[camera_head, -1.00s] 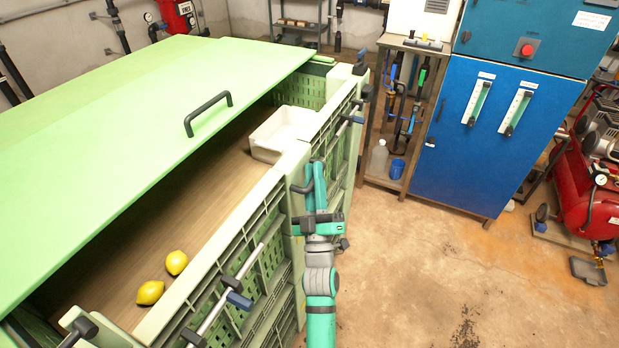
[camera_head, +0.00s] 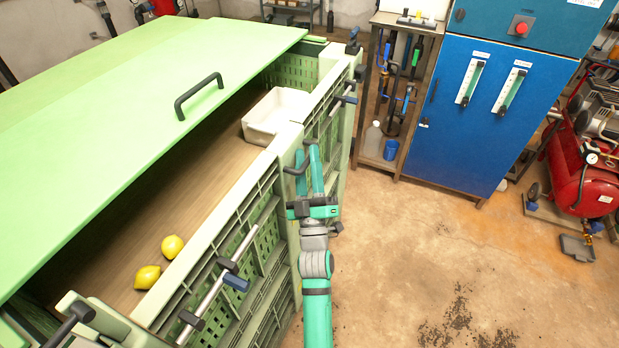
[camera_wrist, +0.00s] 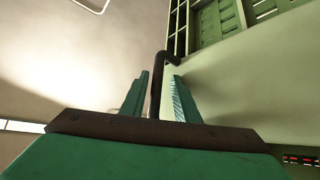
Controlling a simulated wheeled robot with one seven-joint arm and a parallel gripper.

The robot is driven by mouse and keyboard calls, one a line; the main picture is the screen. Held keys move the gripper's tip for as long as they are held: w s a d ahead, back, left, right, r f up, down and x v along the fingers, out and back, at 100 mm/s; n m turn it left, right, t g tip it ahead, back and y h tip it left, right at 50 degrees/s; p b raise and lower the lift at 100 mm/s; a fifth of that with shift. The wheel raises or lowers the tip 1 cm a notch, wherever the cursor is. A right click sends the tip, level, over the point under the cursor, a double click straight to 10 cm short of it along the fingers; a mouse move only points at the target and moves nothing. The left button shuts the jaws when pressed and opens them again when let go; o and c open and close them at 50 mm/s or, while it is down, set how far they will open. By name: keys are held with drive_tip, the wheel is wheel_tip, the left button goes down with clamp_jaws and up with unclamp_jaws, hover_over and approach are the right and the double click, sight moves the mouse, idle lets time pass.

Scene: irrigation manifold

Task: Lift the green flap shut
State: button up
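The pale green flap (camera_head: 288,147) is on the long side of the green crate, near the picture's middle. I take it to be the panel bearing a small dark handle (camera_head: 297,166); its lower part is hidden by my arm. My gripper (camera_head: 311,160) is right beside this handle. In the wrist view the dark handle bar (camera_wrist: 157,88) stands between the two teal fingers of my gripper (camera_wrist: 160,90). The fingers are apart, with a gap visible on the bar's right; contact on its left is unclear.
A green lid (camera_head: 150,100) with a black handle (camera_head: 199,96) partly covers the crate. Inside are two lemons (camera_head: 148,277) and a white tub (camera_head: 272,113). A blue cabinet (camera_head: 480,120) and red compressor (camera_head: 590,180) stand right. Floor right of my arm is clear.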

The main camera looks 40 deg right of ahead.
drive_tip(key=v, duration=1)
drive_tip(key=shift+s+f, duration=0.2)
drive_tip(key=shift+a, duration=0.15)
drive_tip(key=s+a+f+y, duration=0.35)
drive_tip(key=a+f, duration=0.25)
drive_tip(key=a, duration=0.3)
drive_tip(key=s+a+f+y, duration=0.3)
drive_tip(key=a+f+y, duration=0.2)
drive_tip(key=a, duration=0.5)
drive_tip(key=s+a+f+g+y, duration=0.1)
drive_tip(key=s+a+g+y, duration=0.1)
drive_tip(key=s+a, duration=0.6)
drive_tip(key=s+a+f+m+g+y, duration=0.1)
drive_tip(key=s+a+f+g+y, duration=0.1)
drive_tip(key=s+a+y, duration=0.3)
drive_tip(key=s+a, duration=0.3)
drive_tip(key=shift+s, duration=0.4)
